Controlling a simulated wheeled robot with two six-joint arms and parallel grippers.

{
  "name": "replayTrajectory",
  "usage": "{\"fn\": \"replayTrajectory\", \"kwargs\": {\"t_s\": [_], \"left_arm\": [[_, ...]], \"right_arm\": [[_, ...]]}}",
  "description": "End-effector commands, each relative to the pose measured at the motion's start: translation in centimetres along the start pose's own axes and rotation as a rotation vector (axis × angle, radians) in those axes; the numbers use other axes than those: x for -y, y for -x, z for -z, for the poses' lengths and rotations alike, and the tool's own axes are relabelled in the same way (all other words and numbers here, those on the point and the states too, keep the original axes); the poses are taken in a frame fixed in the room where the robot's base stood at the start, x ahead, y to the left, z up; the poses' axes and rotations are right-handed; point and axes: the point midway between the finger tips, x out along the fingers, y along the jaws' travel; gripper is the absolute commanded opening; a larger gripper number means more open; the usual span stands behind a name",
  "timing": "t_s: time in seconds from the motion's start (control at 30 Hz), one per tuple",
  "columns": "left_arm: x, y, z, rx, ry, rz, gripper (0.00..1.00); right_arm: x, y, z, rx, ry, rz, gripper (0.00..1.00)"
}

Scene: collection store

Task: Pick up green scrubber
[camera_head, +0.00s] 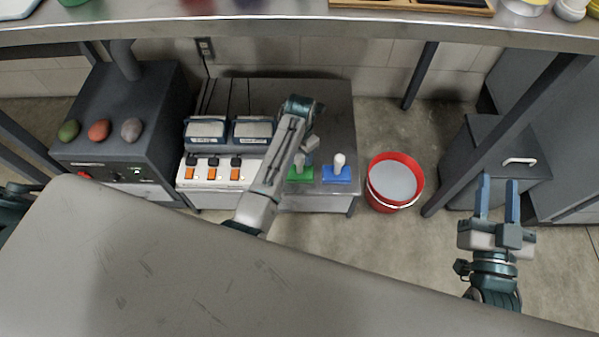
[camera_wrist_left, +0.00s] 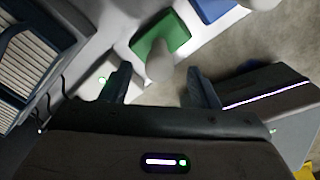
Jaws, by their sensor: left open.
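The green scrubber (camera_head: 301,174) has a green square base and a pale upright handle, and stands on the grey lower bench. It also shows in the left wrist view (camera_wrist_left: 153,38), its rounded handle pointing toward the camera. My left gripper (camera_wrist_left: 159,72) is open above it, with the handle end appearing between its fingers. No contact can be made out. In the head view my left arm hides most of this gripper and part of the scrubber. My right gripper (camera_head: 498,182) is open and empty, off to the right over the floor.
A blue scrubber (camera_head: 337,174) with a white handle stands just right of the green one. A red bucket (camera_head: 397,205) is on the floor farther right. A white switch panel (camera_head: 212,172) is to the left. A grey tabletop (camera_head: 130,265) fills the foreground.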

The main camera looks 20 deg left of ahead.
Motion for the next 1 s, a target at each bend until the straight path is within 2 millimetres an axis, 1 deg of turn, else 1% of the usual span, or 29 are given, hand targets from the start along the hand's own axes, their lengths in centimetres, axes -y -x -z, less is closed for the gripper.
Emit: {"fn": "replayTrajectory", "kwargs": {"t_s": [0.17, 0.27, 0.47, 0.6, 0.7, 0.8, 1.0], "left_arm": [[0.0, -0.7, 0.0, 0.001, 0.000, 0.000, 0.55], [0.0, -1.3, 0.1, 0.000, 0.000, 0.000, 0.55], [-0.1, -3.2, 0.1, 0.000, -0.001, 0.000, 0.55], [-0.1, -4.5, 0.2, 0.000, -0.001, 0.000, 0.55], [-0.1, -5.2, 0.2, 0.000, -0.001, 0.000, 0.55], [-0.1, -5.5, 0.2, 0.000, 0.000, 0.000, 0.55], [-0.1, -5.6, 0.2, 0.001, 0.000, -0.001, 0.55]], "right_arm": [[0.0, -0.3, 1.0, -0.057, 0.008, 0.002, 0.36], [0.0, -0.5, 2.0, -0.120, 0.017, 0.004, 0.36], [0.1, -0.6, 5.8, -0.338, 0.045, 0.012, 0.36], [0.3, -0.1, 8.4, -0.489, 0.064, 0.021, 0.36], [0.4, 0.3, 9.7, -0.571, 0.074, 0.026, 0.36], [0.5, 0.6, 10.5, -0.620, 0.079, 0.029, 0.36], [0.6, 0.7, 10.8, -0.639, 0.082, 0.030, 0.36]]}}
